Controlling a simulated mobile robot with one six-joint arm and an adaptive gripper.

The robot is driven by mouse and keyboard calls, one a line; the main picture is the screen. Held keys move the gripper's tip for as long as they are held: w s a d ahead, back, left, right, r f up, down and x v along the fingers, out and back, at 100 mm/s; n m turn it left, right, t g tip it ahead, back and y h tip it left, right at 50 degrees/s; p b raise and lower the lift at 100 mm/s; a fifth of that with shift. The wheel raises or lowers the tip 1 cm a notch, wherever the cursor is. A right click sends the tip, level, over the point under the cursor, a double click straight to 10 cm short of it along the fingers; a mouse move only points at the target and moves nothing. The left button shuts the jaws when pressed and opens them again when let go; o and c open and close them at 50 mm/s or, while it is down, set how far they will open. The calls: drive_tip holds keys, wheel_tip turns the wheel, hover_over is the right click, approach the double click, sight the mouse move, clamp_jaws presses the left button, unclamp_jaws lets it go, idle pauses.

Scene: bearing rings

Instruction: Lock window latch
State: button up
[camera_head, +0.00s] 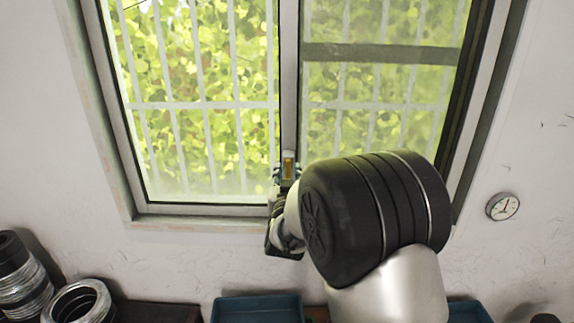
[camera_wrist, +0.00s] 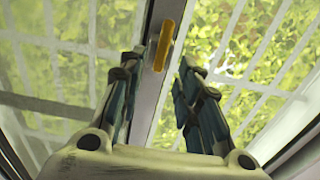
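The window latch (camera_wrist: 165,45) is a small yellow-orange handle on the grey middle post of the window. It also shows in the head view (camera_head: 288,168), low on the post just above my arm. In the wrist view my gripper (camera_wrist: 160,75) is open, with its two dark, teal-padded fingers apart. In the head view my gripper (camera_head: 280,180) is at the latch and mostly hidden behind my arm.
The window (camera_head: 205,210) has a metal frame and bars outside. Below are a blue bin (camera_head: 258,308) and, at the lower left, stacked bearing rings (camera_head: 22,280) and another ring (camera_head: 78,302).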

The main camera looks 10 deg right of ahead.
sight(288, 166)
drive_tip(key=shift+w+d+p, duration=0.2)
drive_tip(key=shift+w, duration=0.7)
drive_tip(key=shift+w+d+p, duration=0.15)
drive_tip(key=shift+w, duration=0.75)
drive_tip(key=shift+c, duration=0.4)
clamp_jaws()
